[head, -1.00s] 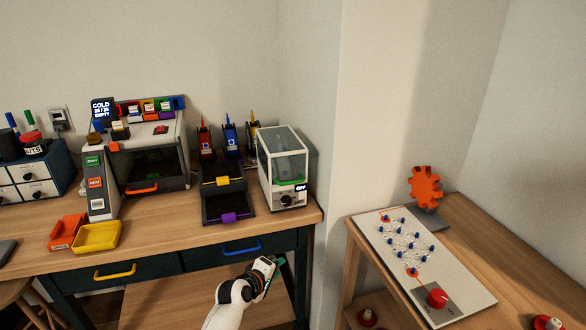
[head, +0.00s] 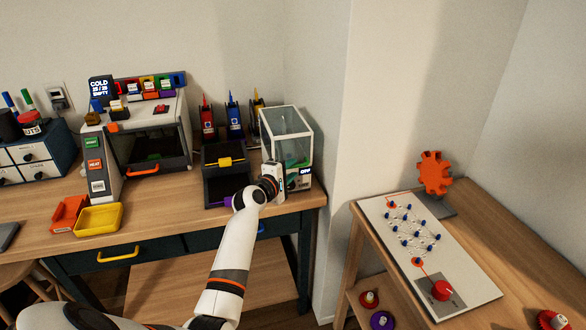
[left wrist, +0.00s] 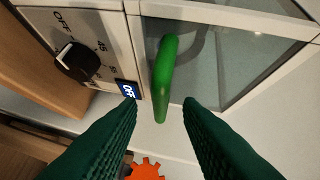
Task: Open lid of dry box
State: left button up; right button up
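The dry box (head: 305,142), a white-framed box with clear panes, stands at the right end of the workbench with its lid looking shut. Its green lid handle (left wrist: 166,75) shows in the left wrist view, beside a black dial (left wrist: 77,62) and a small display reading OFF (left wrist: 128,89). My left gripper (head: 279,180) is in front of the box in the head view and hides part of its front. In the left wrist view the left gripper (left wrist: 160,108) is open, with the handle's end between its fingertips; I cannot tell if they touch it. My right gripper is out of view.
A printer (head: 150,130) with an orange handle and black bins (head: 224,158) stand left of the box. A yellow tray (head: 99,219) is near the bench's front edge. The wall corner is close on the right. A side table holds a white board (head: 440,265).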

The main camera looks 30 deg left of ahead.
pick_arm(q)
jog(key=shift+w+f, duration=0.15)
jog(key=shift+w, duration=0.7)
grip_shut()
jog(key=shift+a, duration=0.1)
